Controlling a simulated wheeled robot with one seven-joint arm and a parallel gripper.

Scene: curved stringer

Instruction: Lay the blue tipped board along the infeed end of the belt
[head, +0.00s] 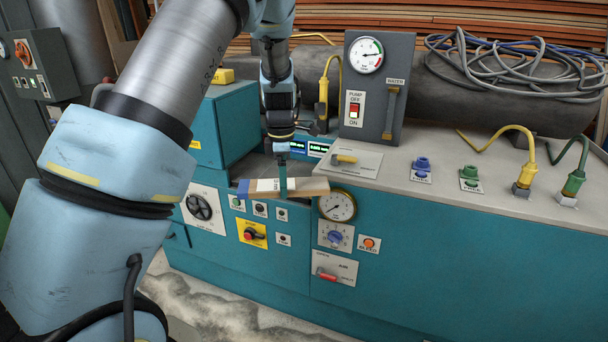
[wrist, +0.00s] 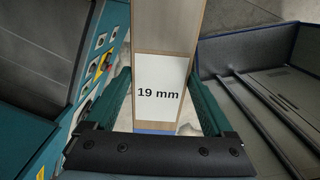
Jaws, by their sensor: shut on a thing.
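My gripper (head: 283,186) is shut on a pale wooden board (head: 312,187) and holds it level in front of the teal machine. The board has a blue tip (head: 243,187) at its left end in the head view and a white label near the jaws. In the wrist view the board (wrist: 168,25) runs up the picture between the two green fingers of my gripper (wrist: 160,80). Its label reads 19 mm, and a blue strip (wrist: 155,132) shows just below the label. I cannot clearly pick out the belt or its infeed end.
The teal machine (head: 430,255) has dials, knobs and switches on its front. A gauge panel (head: 377,90) stands on its top, with cables and connectors to the right. A teal box (head: 222,125) stands behind left. The wrist view shows a dark open container (wrist: 235,75) at right.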

